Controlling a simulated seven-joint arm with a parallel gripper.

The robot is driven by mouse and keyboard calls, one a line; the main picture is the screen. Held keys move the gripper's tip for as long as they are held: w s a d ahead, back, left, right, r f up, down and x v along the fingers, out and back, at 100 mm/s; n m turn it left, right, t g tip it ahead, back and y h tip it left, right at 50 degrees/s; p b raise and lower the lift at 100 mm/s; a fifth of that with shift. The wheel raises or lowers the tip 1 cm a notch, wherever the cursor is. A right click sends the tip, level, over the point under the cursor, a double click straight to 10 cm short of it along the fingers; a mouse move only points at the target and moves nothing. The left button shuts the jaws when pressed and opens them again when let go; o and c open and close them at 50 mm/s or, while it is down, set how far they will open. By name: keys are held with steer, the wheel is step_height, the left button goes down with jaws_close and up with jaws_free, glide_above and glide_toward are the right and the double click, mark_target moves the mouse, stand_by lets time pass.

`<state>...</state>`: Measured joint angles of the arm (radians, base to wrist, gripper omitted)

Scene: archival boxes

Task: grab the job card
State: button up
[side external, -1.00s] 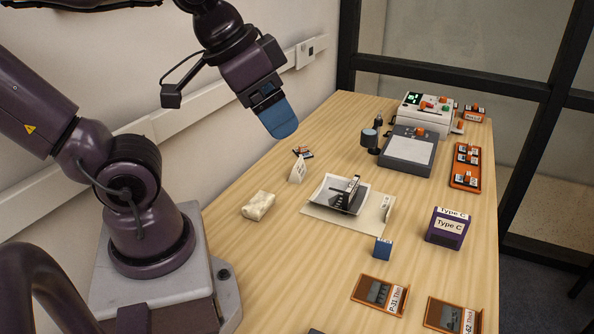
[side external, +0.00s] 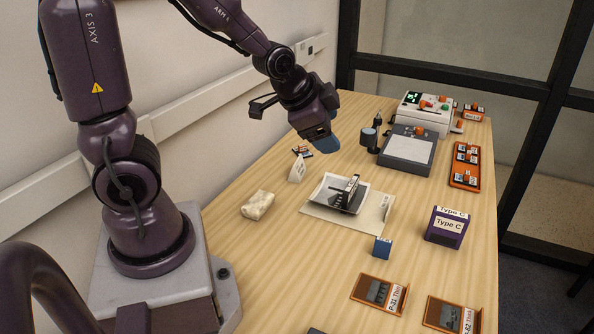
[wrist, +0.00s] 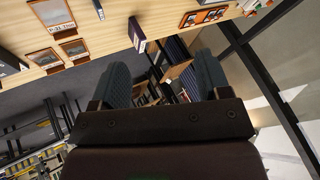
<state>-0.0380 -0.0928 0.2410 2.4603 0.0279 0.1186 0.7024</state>
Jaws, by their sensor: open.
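A small white upright card (side external: 297,168) stands on the table left of the pale mat, with print too small to read; I cannot tell for sure that it is the job card. Another small white card (side external: 386,207) stands at the mat's right edge. My gripper (side external: 328,143) is in the air above the far left part of the table, apart from both cards. In the wrist view its two blue fingers (wrist: 163,78) are spread with nothing held between them. Neither white card is clearly seen in that view.
A white tray (side external: 325,199) with a black rack sits on the mat (side external: 374,222). Around are a beige lump (side external: 258,205), a blue block (side external: 382,247), a purple Type C box (side external: 447,228), orange trays (side external: 380,293) and a grey device (side external: 406,150). The near left table is clear.

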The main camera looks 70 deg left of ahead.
steer(key=w+a+f+m+y, duration=0.2)
steer(key=a+f+m, duration=0.1)
steer(key=a+f, duration=0.3)
steer(key=m+t+y, duration=0.3)
steer(key=m+t, duration=0.1)
steer(key=m, duration=1.6)
glide_toward(294, 167)
steer(key=shift+s+a+f, duration=0.1)
steer(key=shift+s+a, duration=0.15)
steer(key=shift+s, duration=0.25)
steer(key=shift+s+f+m, duration=0.2)
steer(key=shift+s+m, duration=0.15)
steer(key=shift+m, duration=0.45)
steer(key=x, duration=1.3)
steer(key=shift+w+d+r, duration=0.1)
steer(key=shift+r, duration=0.15)
steer(key=c, duration=1.2)
